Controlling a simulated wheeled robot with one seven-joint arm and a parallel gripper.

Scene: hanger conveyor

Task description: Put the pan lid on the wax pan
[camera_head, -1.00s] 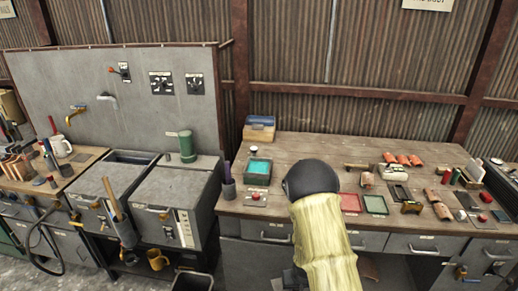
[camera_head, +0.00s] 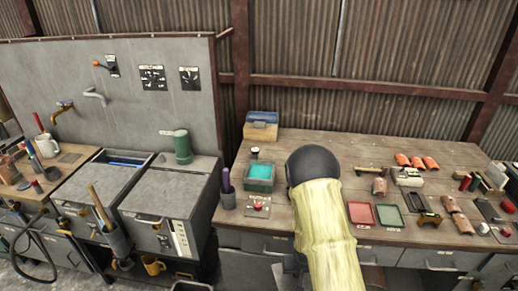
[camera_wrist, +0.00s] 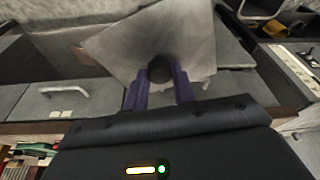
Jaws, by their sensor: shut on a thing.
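My gripper (camera_wrist: 160,78) shows in the wrist view, its two purple fingers shut on the dark round knob of a flat grey plate, the pan lid (camera_wrist: 195,45). The lid lies beyond the fingertips and looks tilted in the picture. In the head view my black wrist joint and yellow-sleeved arm hide the gripper and the lid.
The wooden bench (camera_head: 300,143) has free room at the back. A cup with purple tools (camera_head: 227,195) and a red button box (camera_head: 259,207) stand near the teal container. Red and green trays (camera_head: 390,217) lie right of my arm. Grey cabinets with a green canister (camera_head: 182,147) stand left.

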